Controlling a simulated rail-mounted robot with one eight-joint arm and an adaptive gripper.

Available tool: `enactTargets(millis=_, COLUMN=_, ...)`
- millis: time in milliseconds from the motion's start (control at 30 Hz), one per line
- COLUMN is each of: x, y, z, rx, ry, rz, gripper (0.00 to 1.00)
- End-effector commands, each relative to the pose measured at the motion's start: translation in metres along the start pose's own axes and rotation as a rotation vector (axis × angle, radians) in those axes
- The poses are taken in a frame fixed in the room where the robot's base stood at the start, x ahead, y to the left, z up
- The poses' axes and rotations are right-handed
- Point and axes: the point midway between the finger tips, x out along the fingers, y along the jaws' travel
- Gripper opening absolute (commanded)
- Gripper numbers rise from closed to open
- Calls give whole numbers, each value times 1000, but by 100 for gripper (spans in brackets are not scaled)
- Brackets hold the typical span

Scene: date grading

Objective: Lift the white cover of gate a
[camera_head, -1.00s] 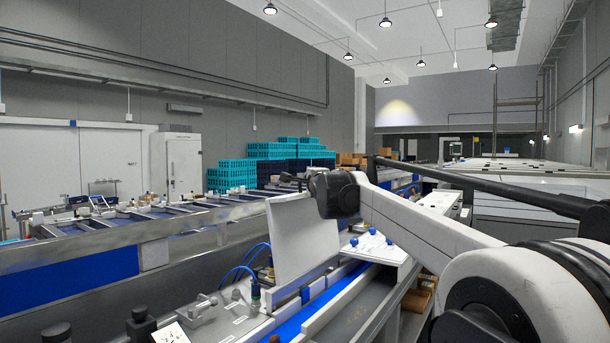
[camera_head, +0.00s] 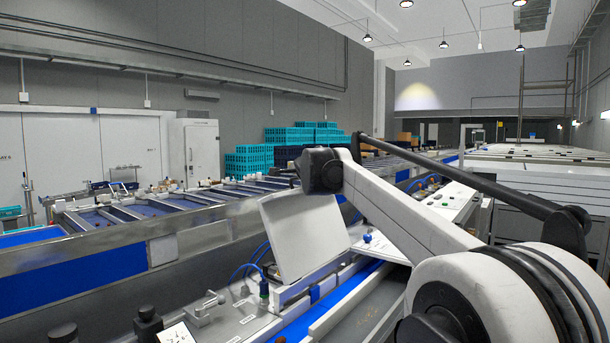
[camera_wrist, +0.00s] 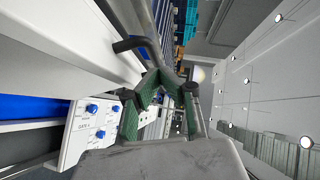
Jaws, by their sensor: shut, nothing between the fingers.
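The white cover (camera_head: 303,238) stands raised over the blue belt line in the head view, its top leaning to the left. A broad white surface (camera_wrist: 50,45) at the left of the wrist view may be this cover; I cannot be sure. A dark, bent handle-like bar (camera_wrist: 135,45) runs from it close to my fingertips; I cannot tell whether they touch. My gripper (camera_wrist: 160,77) shows in the wrist view with green-padded fingers, shut and empty. In the head view my gripper is not visible.
A panel marked GATE A with blue knobs (camera_wrist: 91,108) is below left of my fingers in the wrist view. A metal clamp-like fixture (camera_head: 207,307) and blue hoses (camera_head: 248,270) sit left of the cover. Teal crates (camera_head: 250,160) are stacked far behind.

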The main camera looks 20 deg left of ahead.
Motion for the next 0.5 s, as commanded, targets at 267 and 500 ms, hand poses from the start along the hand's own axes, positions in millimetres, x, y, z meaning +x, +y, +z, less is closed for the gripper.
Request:
enactTargets(millis=267, x=-11, y=-6, z=-12, rx=1, ry=2, rz=0, gripper=0)
enactTargets(millis=500, x=-41, y=-15, z=-28, rx=-1, ry=2, rz=1, gripper=0)
